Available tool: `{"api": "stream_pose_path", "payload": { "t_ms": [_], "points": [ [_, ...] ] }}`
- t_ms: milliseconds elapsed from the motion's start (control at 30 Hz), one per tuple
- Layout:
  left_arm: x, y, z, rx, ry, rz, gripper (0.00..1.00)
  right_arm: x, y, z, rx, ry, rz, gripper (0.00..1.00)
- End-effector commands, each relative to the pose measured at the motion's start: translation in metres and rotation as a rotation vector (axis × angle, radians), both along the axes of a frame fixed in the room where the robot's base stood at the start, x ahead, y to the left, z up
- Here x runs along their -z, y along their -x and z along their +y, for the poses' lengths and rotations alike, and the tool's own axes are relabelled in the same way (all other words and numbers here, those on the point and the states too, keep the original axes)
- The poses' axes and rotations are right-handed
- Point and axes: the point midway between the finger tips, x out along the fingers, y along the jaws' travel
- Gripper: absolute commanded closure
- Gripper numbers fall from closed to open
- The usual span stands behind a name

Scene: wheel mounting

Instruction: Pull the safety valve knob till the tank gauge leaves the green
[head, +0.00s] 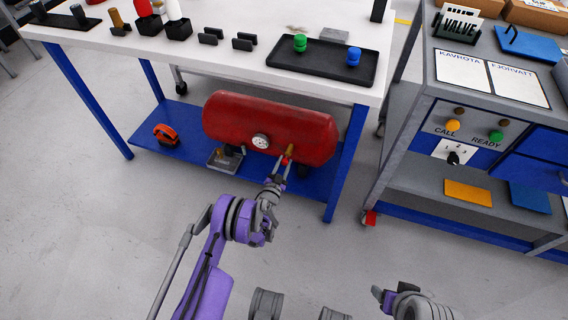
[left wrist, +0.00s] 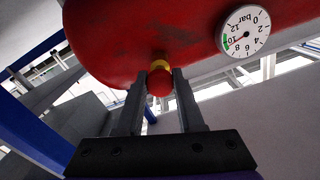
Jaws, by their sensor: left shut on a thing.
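The red tank (head: 225,118) lies on the blue lower shelf of the white bench. Its round white gauge (head: 260,141) faces me and also shows in the left wrist view (left wrist: 246,31), upside down. There the thin needle points toward the green band near 10. The safety valve knob (left wrist: 159,82) is red with a brass collar and sticks out of the tank. My left gripper (head: 283,170) is at the valve, its two fingers (left wrist: 158,85) on either side of the knob, shut on it. My right gripper (head: 384,298) is partly in view at the bottom; its jaws are unclear.
The bench leg (head: 346,165) stands right of the tank. A grey cart (head: 440,115) with panel buttons stands at right. The floor in front is open.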

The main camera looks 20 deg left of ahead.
Motion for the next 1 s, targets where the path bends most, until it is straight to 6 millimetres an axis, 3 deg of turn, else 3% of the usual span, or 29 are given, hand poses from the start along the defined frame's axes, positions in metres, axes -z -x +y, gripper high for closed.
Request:
{"api": "stream_pose_path", "payload": {
  "t_ms": [867, 1000],
  "points": [
    [-0.0003, -0.0002, 0.0, 0.0, 0.0, -0.001, 1.0, 0.0, 0.0, 0.0, 0.0, 0.0, 0.0, 0.32],
    [-0.0006, 0.009, 0.0004, 0.0, 0.0, 0.0, 1.0, -0.002, 0.0005, 0.0, 0.0, 0.0, 0.001, 0.32]
  ]
}}
